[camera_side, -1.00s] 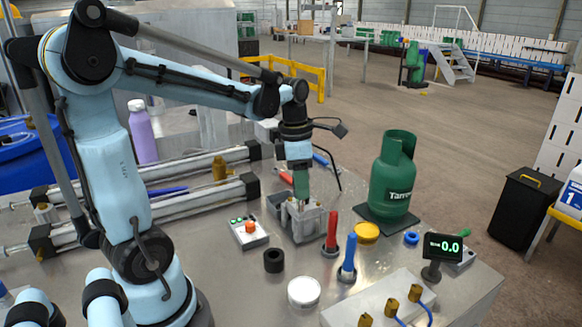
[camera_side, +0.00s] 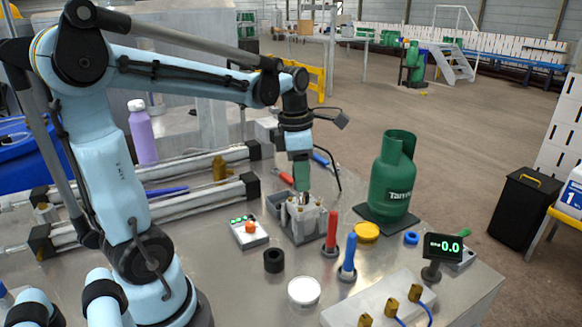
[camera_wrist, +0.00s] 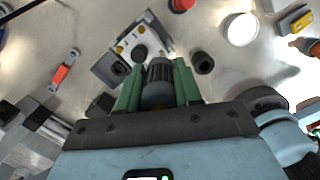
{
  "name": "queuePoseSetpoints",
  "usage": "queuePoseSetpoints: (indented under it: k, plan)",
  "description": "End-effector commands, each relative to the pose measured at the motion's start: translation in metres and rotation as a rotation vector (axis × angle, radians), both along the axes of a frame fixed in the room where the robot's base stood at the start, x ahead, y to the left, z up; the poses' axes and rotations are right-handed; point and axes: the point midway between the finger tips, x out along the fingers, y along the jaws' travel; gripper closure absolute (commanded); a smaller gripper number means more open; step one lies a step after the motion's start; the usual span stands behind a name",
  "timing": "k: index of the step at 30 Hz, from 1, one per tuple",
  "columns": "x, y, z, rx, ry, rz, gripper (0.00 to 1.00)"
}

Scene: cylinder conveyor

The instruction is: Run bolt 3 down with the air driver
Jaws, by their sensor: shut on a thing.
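My gripper (camera_side: 301,184) points down just above a grey metal block (camera_side: 304,228) with several upright posts. In the wrist view my gripper (camera_wrist: 158,92) has its green fingers closed on a dark ribbed cylinder (camera_wrist: 159,72), which looks like the air driver. The block (camera_wrist: 146,46) lies just beyond the driver there, with brass-coloured bolt heads (camera_wrist: 140,29) on its top. The driver's tip and the spot under it are hidden, so I cannot tell whether it touches a bolt or which bolt is number 3.
Red (camera_side: 331,232) and blue (camera_side: 348,258) handles stand right of the block. A green gas bottle (camera_side: 393,175) stands behind them. A black ring (camera_side: 273,260), a white round lid (camera_side: 303,291) and a button box (camera_side: 248,232) lie nearby. The display (camera_side: 443,247) reads 0.0.

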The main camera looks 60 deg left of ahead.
Motion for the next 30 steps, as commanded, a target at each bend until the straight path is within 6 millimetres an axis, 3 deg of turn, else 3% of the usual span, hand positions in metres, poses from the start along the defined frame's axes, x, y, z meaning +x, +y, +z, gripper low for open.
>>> queuePoseSetpoints:
  k: [15, 30]
  plan:
    - [0.0, 0.0, 0.037, 0.0, 0.001, 0.0, 1.0]
    - [0.005, 0.005, 0.041, 0.0, 0.001, 0.001, 1.0]
